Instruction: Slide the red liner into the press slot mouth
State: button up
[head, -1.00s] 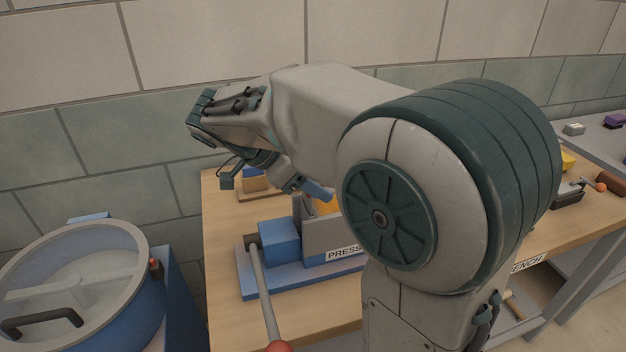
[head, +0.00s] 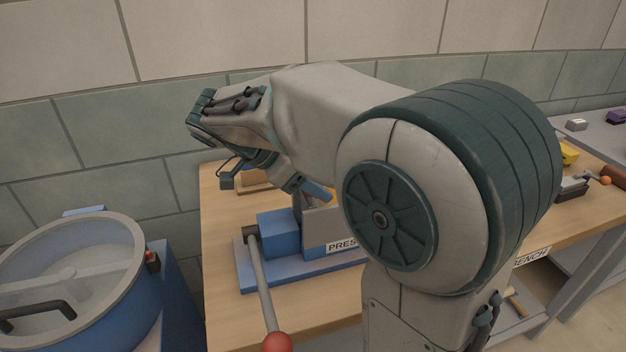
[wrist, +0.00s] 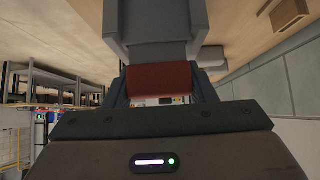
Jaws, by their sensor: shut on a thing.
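The red liner (wrist: 160,77) is between the two fingers of my gripper (wrist: 160,90) in the wrist view. My gripper is shut on it. The grey press slot (wrist: 155,45) lies straight ahead of the liner, and the liner's far edge meets its near end in the picture. I cannot tell whether they touch or whether the liner is inside the mouth. In the head view my gripper (head: 314,190) is over the press (head: 322,222), mostly hidden by my arm. The liner is not visible there.
The press has a blue base (head: 300,275), a blue block (head: 278,233) and a lever with a red knob (head: 277,342). It stands on a wooden bench (head: 225,210). A blue drum (head: 125,310) stands at left. A wall rises behind.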

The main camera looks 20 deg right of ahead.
jog(key=shift+f+b, duration=0.3)
jog(key=shift+f, duration=0.05)
jog(key=o, duration=1.1)
jog(key=shift+c, duration=0.2)
jog(key=shift+o, duration=0.3)
jog(key=p+v, duration=0.1)
jog(key=v, duration=1.3)
jog(key=s+d+f+n+t+y+p, duration=0.2)
jog(key=s+d+f+n+y+p, duration=0.5)
jog(key=s+f+n, duration=0.4)
jog(key=s+d+n+y, duration=0.1)
jog(key=s+n+y, duration=0.1)
jog(key=n, duration=0.4)
jog(key=shift+s+d+f+n+t+p, duration=0.3)
jog(key=shift+s+d+n+t+p, duration=0.05)
jog(key=shift+s+n+t+p, duration=0.05)
